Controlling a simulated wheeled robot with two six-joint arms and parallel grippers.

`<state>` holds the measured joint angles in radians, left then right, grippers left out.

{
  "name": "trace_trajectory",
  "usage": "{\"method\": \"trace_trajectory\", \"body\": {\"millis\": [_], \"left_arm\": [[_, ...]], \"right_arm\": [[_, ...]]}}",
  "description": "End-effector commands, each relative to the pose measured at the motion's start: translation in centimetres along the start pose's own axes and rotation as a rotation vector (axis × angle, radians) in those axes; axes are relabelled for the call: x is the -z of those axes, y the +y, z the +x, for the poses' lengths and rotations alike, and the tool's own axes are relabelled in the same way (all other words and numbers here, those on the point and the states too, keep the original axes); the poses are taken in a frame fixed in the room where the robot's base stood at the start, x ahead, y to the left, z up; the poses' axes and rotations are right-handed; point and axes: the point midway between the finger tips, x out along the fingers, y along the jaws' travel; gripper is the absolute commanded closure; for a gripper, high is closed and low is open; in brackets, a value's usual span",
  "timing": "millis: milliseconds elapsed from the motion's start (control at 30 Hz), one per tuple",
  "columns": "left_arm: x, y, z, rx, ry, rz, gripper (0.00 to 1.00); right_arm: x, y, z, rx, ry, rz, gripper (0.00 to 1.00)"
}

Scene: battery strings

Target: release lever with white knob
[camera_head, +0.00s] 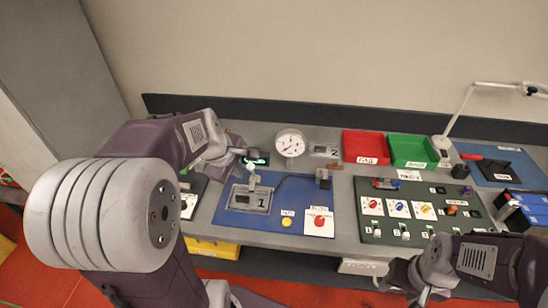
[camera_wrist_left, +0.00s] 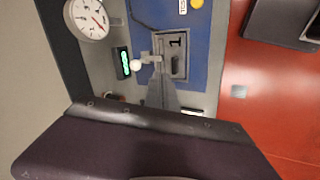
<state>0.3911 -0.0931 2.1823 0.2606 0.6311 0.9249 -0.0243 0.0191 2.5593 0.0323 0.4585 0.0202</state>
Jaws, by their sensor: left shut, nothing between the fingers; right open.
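A grey fixture marked 1 (camera_head: 250,199) sits on a blue mat (camera_head: 228,217), and it also shows in the left wrist view (camera_wrist_left: 176,54). A short lever with a white knob (camera_head: 251,167) stands at its back edge; the knob (camera_wrist_left: 136,65) shows clearly in the left wrist view. My left gripper (camera_head: 242,154) is shut and empty, close to the knob; its grey fingers (camera_wrist_left: 160,88) point at the lever. Whether they touch it I cannot tell. My right gripper (camera_head: 420,297) is open and empty at the lower right, partly cut off by the frame.
A round dial gauge (camera_head: 290,142) and a green-lit display (camera_head: 257,158) stand behind the mat. A yellow button (camera_head: 287,222) and a card with a red spot (camera_head: 319,222) lie on it. Red (camera_head: 366,145) and green (camera_head: 412,150) bins stand at the back; a dark green panel (camera_head: 385,232) lies right.

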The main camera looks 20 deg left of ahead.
Motion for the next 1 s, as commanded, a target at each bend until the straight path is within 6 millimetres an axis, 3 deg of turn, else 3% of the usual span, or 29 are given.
{"method": "trace_trajectory", "body": {"millis": [100, 467, 900, 933, 1000], "left_arm": [[0.8, -0.2, -0.4, 0.002, 0.012, -0.021, 1.0], [0.7, -0.4, 0.6, 0.005, 0.008, -0.017, 1.0], [0.7, -0.6, 9.8, 0.008, 0.008, -0.016, 1.0], [0.7, -0.6, 10.4, 0.008, 0.008, -0.016, 1.0], [1.0, 1.3, 9.9, 0.003, 0.009, -0.014, 1.0]], "right_arm": [[0.0, 0.0, -0.3, 0.0, -0.001, -0.001, 0.49], [0.0, 0.0, 0.0, 0.0, -0.001, 0.0, 0.49], [-0.2, 0.0, 1.7, 0.0, -0.001, 0.0, 0.49], [-0.2, 0.0, 1.8, 0.0, -0.001, 0.0, 0.49], [-0.1, 0.0, 0.4, 0.0, -0.001, 0.0, 0.49]]}}
